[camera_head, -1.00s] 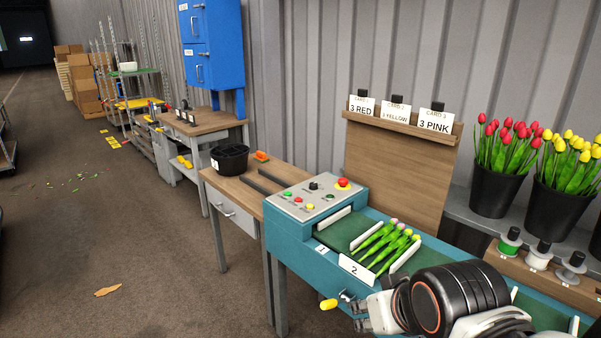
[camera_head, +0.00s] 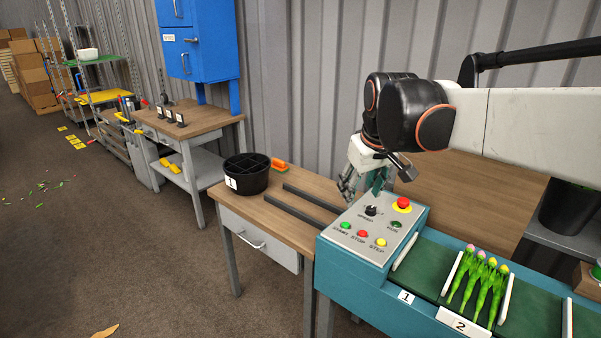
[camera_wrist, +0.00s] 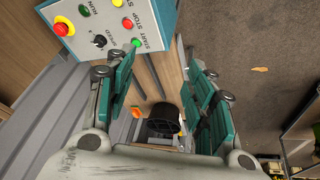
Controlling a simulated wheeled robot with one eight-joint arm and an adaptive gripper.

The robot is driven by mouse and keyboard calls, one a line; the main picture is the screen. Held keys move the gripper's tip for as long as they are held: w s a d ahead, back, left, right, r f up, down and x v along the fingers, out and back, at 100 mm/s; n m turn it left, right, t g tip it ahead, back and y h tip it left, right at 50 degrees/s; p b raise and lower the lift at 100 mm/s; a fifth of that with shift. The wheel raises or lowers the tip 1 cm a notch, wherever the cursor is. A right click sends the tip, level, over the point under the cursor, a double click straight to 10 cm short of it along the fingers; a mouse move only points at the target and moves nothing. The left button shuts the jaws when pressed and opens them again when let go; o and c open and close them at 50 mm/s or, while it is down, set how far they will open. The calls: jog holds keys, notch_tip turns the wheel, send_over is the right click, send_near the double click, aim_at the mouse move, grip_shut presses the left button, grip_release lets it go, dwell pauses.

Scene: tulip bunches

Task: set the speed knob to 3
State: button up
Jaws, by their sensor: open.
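The speed knob (camera_head: 370,211) is a small black knob on the grey control panel (camera_head: 352,243) of the teal conveyor. It also shows in the wrist view (camera_wrist: 99,42), beside the printed word SPEED. Its exact setting is too small to read. My gripper (camera_head: 362,190) is open and empty, just behind and above the panel's back left edge, apart from the knob. In the wrist view its teal fingers (camera_wrist: 165,85) stand wide apart, with the knob outside them at the upper left.
A red emergency button (camera_head: 403,203) stands right of the knob. Green, red and yellow buttons (camera_head: 362,233) line the panel's front. A black divided bin (camera_head: 247,175) and dark rails stand on the wooden table. Tulips (camera_head: 480,280) lie on the belt at right.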

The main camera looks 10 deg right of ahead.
jog(key=w+d+n+g+p, duration=0.1)
jog(key=w+d, duration=0.1)
jog(key=w, duration=0.3)
jog(key=w+d+p, duration=0.1)
jog(key=w+d, duration=0.2)
jog(key=w, duration=0.1)
jog(key=n+g+p, duration=0.2)
jog(key=g+p, duration=0.1)
send_over(372, 208)
notch_tip(372, 208, down, 12)
jog(key=shift+y, duration=0.3)
notch_tip(372, 208, down, 13)
jog(key=b, duration=0.3)
jog(key=c, duration=1.1)
